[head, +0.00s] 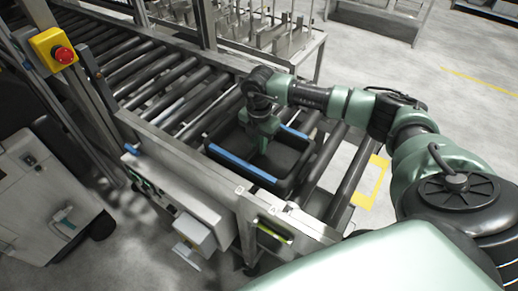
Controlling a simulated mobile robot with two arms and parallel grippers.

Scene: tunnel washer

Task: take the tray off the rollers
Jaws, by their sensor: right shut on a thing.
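A black tray (283,158) with blue strips along two of its edges sits on the dark rollers near the front end of the conveyor. My right arm comes in from the right, and my right gripper (263,141) points down into the tray. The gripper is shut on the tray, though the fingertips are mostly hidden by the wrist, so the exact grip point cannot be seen. The rollers (165,82) run from the tray toward the upper left. My left gripper is not in view.
A metal side rail (180,160) borders the conveyor, with boxes mounted below it. A red emergency button on a yellow box (55,50) stands at the upper left. A rack with metal parts (270,35) stands behind the conveyor. Open floor (455,100) lies to the right.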

